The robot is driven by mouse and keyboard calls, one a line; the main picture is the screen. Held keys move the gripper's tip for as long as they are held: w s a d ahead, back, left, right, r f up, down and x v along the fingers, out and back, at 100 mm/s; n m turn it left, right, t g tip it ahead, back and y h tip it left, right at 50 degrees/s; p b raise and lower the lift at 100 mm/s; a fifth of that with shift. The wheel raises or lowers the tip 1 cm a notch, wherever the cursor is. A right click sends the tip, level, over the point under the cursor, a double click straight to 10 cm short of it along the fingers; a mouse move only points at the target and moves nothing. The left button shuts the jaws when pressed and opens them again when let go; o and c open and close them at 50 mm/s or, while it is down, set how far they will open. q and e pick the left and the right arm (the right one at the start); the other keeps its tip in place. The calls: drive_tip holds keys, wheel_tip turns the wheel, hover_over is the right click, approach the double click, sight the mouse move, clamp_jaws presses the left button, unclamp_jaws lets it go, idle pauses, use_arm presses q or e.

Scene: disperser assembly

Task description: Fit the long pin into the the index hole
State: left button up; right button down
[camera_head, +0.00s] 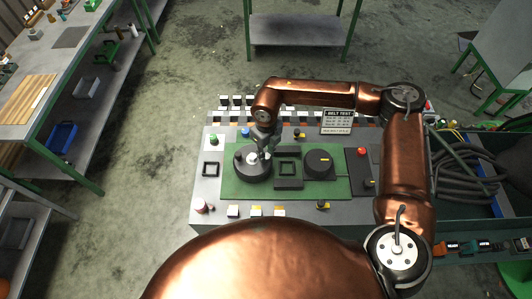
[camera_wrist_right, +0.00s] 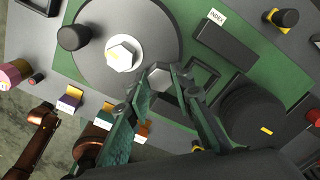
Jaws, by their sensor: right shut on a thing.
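My right gripper (camera_head: 264,146) reaches down over the green board between the dark disc (camera_head: 252,174) and the square frame (camera_head: 299,168). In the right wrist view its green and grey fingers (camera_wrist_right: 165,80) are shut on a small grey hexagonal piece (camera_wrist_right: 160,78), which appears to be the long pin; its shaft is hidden. The disc also shows in the wrist view (camera_wrist_right: 105,75), with a white hexagonal hub (camera_wrist_right: 122,52) and a dark upright knob (camera_wrist_right: 73,37). The index hole cannot be made out. A label INDEX (camera_wrist_right: 217,17) lies beside a black block (camera_wrist_right: 222,44). My left gripper is not in view.
A black round dial (camera_head: 318,163) stands on the board's right, and a red button (camera_head: 362,152) beyond it. Small labelled blocks (camera_head: 256,210) line the panel's front edge. Black cables (camera_head: 465,165) lie at the right. A BELT TEST sign (camera_head: 338,121) stands behind.

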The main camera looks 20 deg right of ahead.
drive_tip(key=c, duration=1.6)
unclamp_jaws()
wheel_tip(320, 180, up, 12)
drive_tip(key=shift+r, duration=0.1)
